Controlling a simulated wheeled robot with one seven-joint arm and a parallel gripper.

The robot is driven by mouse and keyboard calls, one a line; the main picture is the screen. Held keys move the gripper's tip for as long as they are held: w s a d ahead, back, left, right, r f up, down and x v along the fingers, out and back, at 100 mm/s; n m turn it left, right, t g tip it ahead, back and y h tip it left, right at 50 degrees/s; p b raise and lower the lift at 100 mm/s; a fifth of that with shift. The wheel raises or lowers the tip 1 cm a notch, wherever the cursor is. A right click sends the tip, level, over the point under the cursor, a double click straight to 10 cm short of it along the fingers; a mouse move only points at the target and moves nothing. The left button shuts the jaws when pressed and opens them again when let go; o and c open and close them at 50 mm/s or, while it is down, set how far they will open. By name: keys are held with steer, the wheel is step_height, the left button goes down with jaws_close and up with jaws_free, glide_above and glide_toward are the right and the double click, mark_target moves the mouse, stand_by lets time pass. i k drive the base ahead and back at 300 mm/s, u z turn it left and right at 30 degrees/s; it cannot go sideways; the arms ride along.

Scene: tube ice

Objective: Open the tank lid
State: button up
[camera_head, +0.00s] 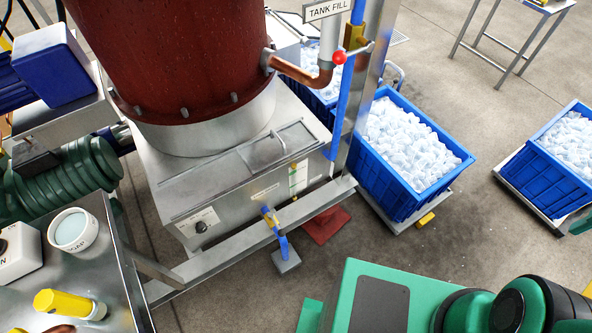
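The steel tank (240,200) stands under the big red-brown cylinder in the middle of the view. Its lid (270,152) is a flat metal panel on the tank's top, right of the cylinder's base. The lid appears to lie flat and closed. A thin bar handle (279,141) shows at the lid. My gripper is not in view. Green and black parts of my own body fill the lower right, apart from the tank.
A blue post (346,100) and a red-knobbed valve (339,58) rise right of the lid. Blue ice crates (392,205) stand beyond. A steel table (100,235) with a white cup (72,231) is at lower left. Floor (400,245) is open in front of the crates.

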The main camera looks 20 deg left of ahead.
mark_target(263, 153)
steer(key=u, duration=0.3)
steer(key=k, duration=1.55)
steer(key=z, duration=0.45)
steer(key=i, duration=1)
steer(key=u, duration=0.1)
